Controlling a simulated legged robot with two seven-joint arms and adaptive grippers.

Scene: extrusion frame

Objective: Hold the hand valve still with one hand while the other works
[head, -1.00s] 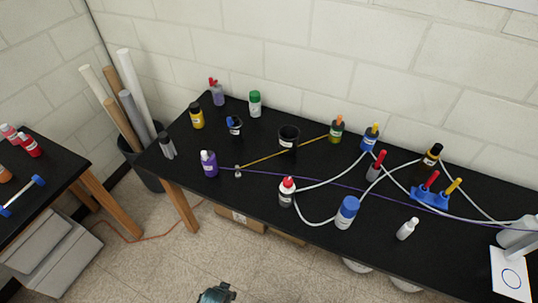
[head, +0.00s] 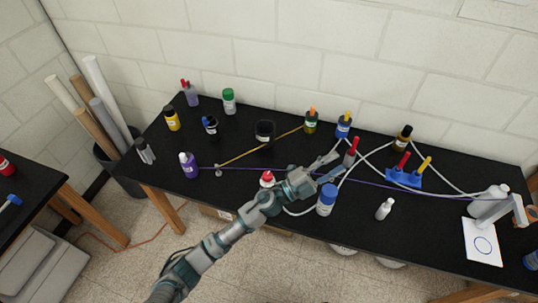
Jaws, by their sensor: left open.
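My left arm reaches in from the bottom, and my left gripper (head: 336,164) is open above the middle of the black table (head: 200,148). Its fingers point right, close to a red-handled piece (head: 351,152) in the picture; I see no grip on it. A blue block with red and yellow handles (head: 404,178) lies farther right. I cannot tell for sure which piece is the hand valve. My right gripper is not in view.
A blue-capped bottle (head: 326,201) stands just in front of the gripper, and a small white bottle (head: 384,209) to its right. Pale hoses and a purple line cross the table. A black cup (head: 265,131) and several bottles stand behind. A marked white sheet (head: 482,241) lies at right.

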